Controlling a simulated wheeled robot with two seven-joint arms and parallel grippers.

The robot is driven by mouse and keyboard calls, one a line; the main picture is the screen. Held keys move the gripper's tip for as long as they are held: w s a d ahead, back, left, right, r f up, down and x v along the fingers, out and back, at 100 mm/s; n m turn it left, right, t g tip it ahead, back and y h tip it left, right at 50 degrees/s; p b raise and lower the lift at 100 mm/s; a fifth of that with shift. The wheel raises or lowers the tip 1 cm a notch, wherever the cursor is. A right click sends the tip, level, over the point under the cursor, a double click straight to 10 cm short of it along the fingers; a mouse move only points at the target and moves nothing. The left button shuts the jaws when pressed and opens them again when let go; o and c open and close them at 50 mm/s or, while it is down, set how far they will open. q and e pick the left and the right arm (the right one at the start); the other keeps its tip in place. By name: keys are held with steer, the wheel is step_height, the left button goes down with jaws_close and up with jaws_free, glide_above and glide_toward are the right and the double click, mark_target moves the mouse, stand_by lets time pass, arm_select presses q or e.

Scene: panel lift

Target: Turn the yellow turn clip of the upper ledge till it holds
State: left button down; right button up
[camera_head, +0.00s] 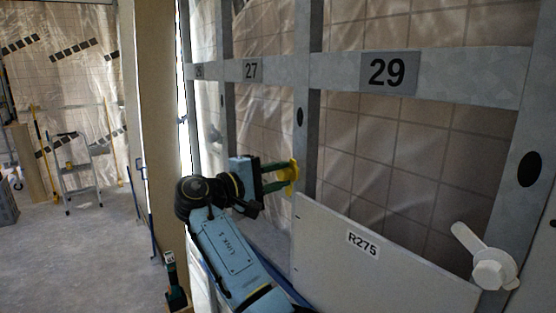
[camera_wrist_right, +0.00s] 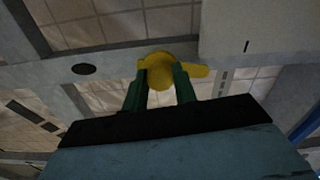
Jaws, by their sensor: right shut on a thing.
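The yellow turn clip (camera_head: 292,174) sits on a grey metal upright at the upper left corner of the white panel marked R275 (camera_head: 395,250). My right gripper (camera_head: 284,176) is shut on the clip, its green fingers reaching it from the left. In the right wrist view the fingers (camera_wrist_right: 160,88) stand on either side of the clip's yellow knob (camera_wrist_right: 158,72), and its wing points right, close to the panel's edge (camera_wrist_right: 248,45). I cannot tell whether the wing overlaps the panel. My left gripper is not in view.
A white turn clip (camera_head: 493,270) sits at the panel's right end. A stepladder (camera_head: 72,170) and open floor lie at the left.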

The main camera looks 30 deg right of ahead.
steer(key=shift+r+n+p, duration=0.1)
steer(key=shift+n+p, duration=1)
steer(key=shift+p, duration=0.2)
steer(key=o, duration=1)
steer(key=shift+c, duration=0.2)
steer(key=s+a+b, duration=0.1)
steer(key=a+b, duration=0.3)
steer(key=a, duration=0.9)
steer(key=shift+a, duration=0.2)
